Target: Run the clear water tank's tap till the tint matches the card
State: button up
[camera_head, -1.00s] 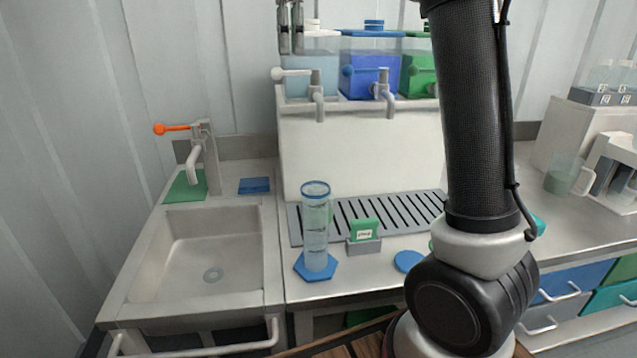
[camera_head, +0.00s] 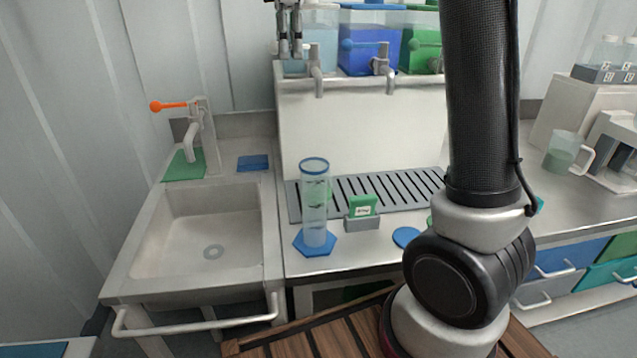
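The clear water tank (camera_head: 321,24) stands on the raised shelf at the left of the row, with a grey tap (camera_head: 318,75) in front. My gripper (camera_head: 290,55) points down at this tap's left side, where it hides the white lever. I cannot tell whether it touches the lever or how far its fingers are apart. A clear cylinder (camera_head: 315,205) with a blue rim and blue hexagonal foot stands upright on the counter, left of the card. Its contents look pale blue-green; the level is unclear. The green card (camera_head: 363,205) stands in a grey holder (camera_head: 361,222).
Blue (camera_head: 369,50) and green (camera_head: 420,52) tanks stand right of the clear one. A slotted drip tray (camera_head: 380,190) lies below. A sink (camera_head: 205,240) with an orange-handled faucet (camera_head: 195,125) is at left. A mug (camera_head: 565,153) stands at right.

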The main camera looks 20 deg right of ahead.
grip_shut()
jog(key=s+n, duration=0.1)
jog(key=n, duration=0.1)
jog(key=s+n, duration=0.1)
jog(key=n, duration=0.2)
jog(key=s+n, duration=0.1)
jog(key=n, duration=0.1)
jog(key=shift+s+d+n, duration=0.15)
jog(key=shift+n, duration=0.15)
dwell(1.7)
dwell(3.0)
